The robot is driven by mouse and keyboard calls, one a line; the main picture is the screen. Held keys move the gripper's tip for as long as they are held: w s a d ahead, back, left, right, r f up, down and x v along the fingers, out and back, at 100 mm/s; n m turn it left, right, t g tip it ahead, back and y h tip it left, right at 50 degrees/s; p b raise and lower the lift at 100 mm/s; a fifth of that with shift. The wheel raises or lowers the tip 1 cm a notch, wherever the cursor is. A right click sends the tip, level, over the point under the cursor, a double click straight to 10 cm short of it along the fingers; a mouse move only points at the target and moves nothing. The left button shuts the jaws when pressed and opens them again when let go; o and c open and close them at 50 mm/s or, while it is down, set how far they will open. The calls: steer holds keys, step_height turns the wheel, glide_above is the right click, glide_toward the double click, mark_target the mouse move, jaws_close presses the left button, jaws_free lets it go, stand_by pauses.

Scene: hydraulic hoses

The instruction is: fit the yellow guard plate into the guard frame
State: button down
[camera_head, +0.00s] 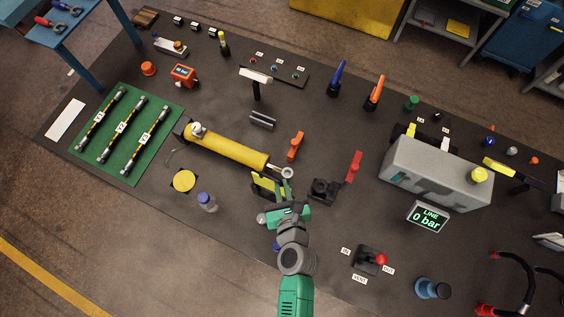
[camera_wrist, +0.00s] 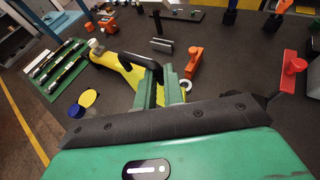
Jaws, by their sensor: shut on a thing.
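My gripper (camera_head: 278,200) is shut on a yellow plate (camera_head: 264,189), taken to be the guard plate, near the rod end of the yellow cylinder. In the wrist view, the green fingers (camera_wrist: 161,88) close on it, and a yellow strip of the plate (camera_wrist: 160,97) shows between them. A black bar (camera_wrist: 140,60) lies just beyond the fingers. Most of the plate is hidden by the fingers. I cannot tell for certain which thing is the guard frame; a small grey two-rail piece (camera_head: 262,119) stands beyond the cylinder, apart from the plate.
The yellow cylinder (camera_head: 228,146) lies left of my gripper. An orange handle (camera_head: 295,146), a black block (camera_head: 323,190) and a red handle (camera_head: 354,167) stand to the right.

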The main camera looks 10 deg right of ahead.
steer(key=shift+f+b, duration=0.35)
steer(key=shift+f, duration=0.05)
step_height(320, 180, down, 10)
steer(key=b, duration=0.8)
steer(key=shift+r, duration=0.25)
stand_by(2.3)
steer(key=c, duration=1.4)
jaws_free()
steer(key=shift+c, duration=0.2)
steer(key=v, duration=0.7)
steer(key=shift+s+r, duration=0.15)
steer(key=shift+s, duration=0.2)
